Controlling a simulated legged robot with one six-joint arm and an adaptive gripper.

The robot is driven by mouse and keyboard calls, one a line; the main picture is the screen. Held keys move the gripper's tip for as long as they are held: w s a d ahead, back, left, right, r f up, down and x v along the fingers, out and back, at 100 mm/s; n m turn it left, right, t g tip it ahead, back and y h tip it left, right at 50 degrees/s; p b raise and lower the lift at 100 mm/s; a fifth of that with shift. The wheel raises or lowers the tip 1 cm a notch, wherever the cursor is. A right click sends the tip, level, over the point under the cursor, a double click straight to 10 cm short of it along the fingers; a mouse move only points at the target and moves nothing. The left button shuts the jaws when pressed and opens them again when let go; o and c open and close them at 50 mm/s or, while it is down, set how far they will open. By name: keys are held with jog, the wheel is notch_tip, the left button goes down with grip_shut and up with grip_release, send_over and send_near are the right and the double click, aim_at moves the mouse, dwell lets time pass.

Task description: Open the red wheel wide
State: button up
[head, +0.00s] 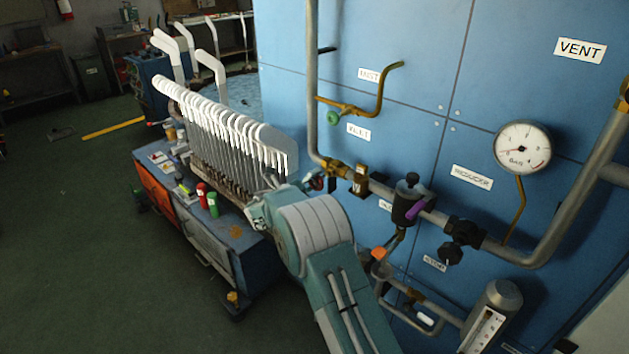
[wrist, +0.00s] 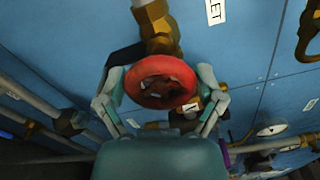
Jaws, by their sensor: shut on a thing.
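The red wheel (wrist: 161,69) shows in the middle of the wrist view, on a brass valve (wrist: 160,25). My gripper (wrist: 158,88) has a finger on each side of the red wheel and is shut on it. In the head view, my gripper (head: 318,182) is at the valve on the pipe, left of the black regulator. My arm hides most of the wheel there; only a small bit of red shows beside the gripper. How far the wheel is turned cannot be told.
A blue panel (head: 420,60) carries pipes, a pressure gauge (head: 522,145), a black regulator (head: 408,200) with a purple part, and a small green knob (head: 333,117). A blue cabinet (head: 232,245) with a rack of white-topped rods stands to the left. Open floor (head: 60,220) lies further left.

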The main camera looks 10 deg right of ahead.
jog(key=shift+a+f+n, duration=0.15)
jog(key=shift+f+n, duration=0.35)
jog(key=shift+n, duration=0.1)
jog(key=o, duration=0.9)
jog(key=shift+c, duration=0.2)
jog(key=shift+r, duration=0.1)
jog(key=shift+s+a, duration=0.1)
jog(key=shift+a, duration=0.1)
jog(key=v, duration=1.1)
jog(key=shift+s+a, duration=0.15)
jog(key=shift+a, duration=0.05)
